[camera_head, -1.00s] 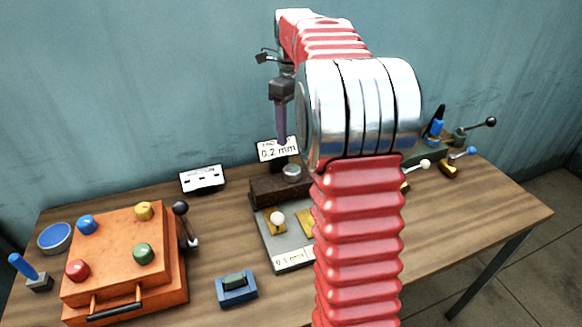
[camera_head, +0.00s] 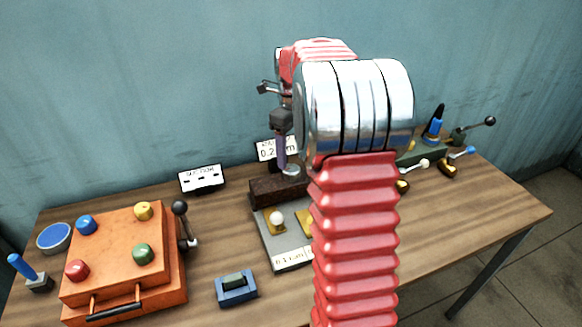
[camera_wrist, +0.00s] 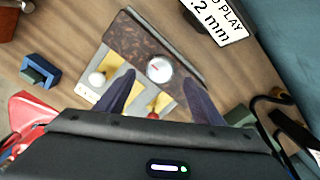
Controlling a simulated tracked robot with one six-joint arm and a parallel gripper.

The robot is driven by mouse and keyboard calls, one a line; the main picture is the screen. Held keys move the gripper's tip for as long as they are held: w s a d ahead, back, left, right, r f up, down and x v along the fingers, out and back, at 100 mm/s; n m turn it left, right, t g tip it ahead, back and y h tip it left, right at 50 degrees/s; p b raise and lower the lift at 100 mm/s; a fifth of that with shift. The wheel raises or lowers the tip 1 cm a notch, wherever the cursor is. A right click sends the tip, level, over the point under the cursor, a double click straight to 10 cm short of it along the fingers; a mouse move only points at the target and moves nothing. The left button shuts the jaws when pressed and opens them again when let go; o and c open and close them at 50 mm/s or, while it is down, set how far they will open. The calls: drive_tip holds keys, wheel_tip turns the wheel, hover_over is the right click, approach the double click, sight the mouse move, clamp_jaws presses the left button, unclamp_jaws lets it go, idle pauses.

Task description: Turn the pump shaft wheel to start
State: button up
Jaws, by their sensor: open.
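A round silver disc (camera_head: 291,170) sits on a dark brown block (camera_head: 268,190) near the back of the wooden table; it may be the pump shaft wheel. In the wrist view the disc (camera_wrist: 160,69) has a pale face with a red mark. My gripper (camera_head: 281,163) points down just above the block, beside the disc in the head view. The disc appears beyond and between the fingertips. I cannot tell the exact gap. My arm hides the block's right part.
A grey plate (camera_head: 287,250) with a white knob (camera_head: 277,218) and yellow pieces lies before the block. A sign reading 0.2 mm (camera_head: 266,151) stands behind. An orange box (camera_head: 120,255) with coloured knobs is left, a blue-green block (camera_head: 236,288) in front. Levers (camera_head: 470,135) stand right.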

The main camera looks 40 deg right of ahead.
sight(292, 168)
wheel_tip(292, 168, down, 6)
drive_tip(key=shift+r, duration=0.1)
drive_tip(key=shift+c, duration=0.6)
drive_tip(key=c, duration=0.9)
